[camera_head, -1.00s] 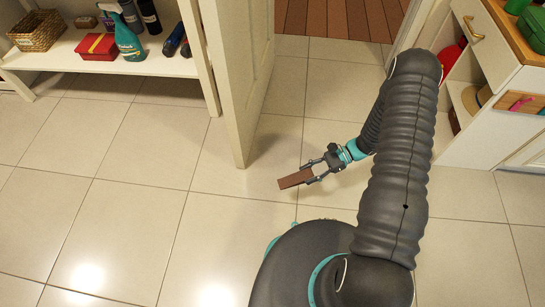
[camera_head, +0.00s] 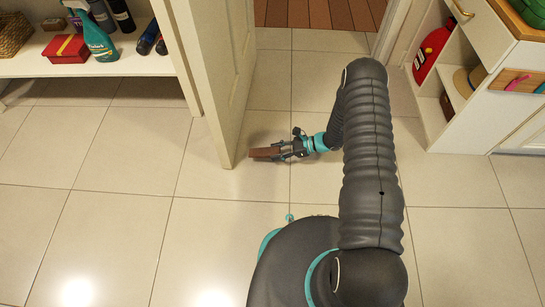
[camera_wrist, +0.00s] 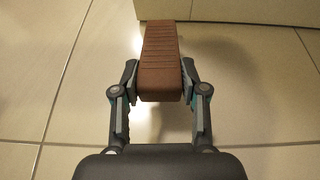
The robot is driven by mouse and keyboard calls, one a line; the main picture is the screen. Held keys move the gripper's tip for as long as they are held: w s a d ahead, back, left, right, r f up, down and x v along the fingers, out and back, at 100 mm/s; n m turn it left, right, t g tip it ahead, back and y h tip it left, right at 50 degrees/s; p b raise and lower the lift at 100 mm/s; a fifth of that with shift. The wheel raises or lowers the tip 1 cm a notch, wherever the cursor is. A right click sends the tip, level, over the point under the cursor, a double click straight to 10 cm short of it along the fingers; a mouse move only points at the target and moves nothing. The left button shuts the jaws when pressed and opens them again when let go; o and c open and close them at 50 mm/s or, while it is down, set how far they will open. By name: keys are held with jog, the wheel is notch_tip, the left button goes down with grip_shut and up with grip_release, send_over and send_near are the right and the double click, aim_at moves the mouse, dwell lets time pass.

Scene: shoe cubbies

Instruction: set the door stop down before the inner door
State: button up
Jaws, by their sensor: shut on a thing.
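The door stop is a brown ribbed wedge (camera_head: 263,153). My gripper (camera_head: 280,151) is shut on its thick end, low over the tiled floor. In the wrist view the door stop (camera_wrist: 160,60) points away from me, with a finger on each side. The inner door (camera_head: 222,80) stands open, a white panel left of my gripper. The wedge's thin end is close to the door's lower free edge; I cannot tell whether they touch. The door's bottom (camera_wrist: 240,10) shows at the top of the wrist view. Whether the wedge rests on the floor is unclear.
A white shelf (camera_head: 110,66) at the left holds a red box (camera_head: 66,48), a teal spray bottle (camera_head: 95,38) and dark bottles. A white cabinet (camera_head: 470,110) with a red container (camera_head: 432,52) stands right. Tiled floor in front is clear.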

jog(key=shift+w+a+f, duration=0.25)
jog(key=shift+a+f, duration=0.1)
jog(key=shift+a, duration=0.15)
jog(key=shift+w+a+f, duration=0.25)
jog(key=shift+a+f, duration=0.1)
jog(key=shift+a, duration=0.15)
jog(key=shift+f+b, duration=0.45)
jog(key=shift+f, duration=1.55)
jog(key=o, duration=1.2)
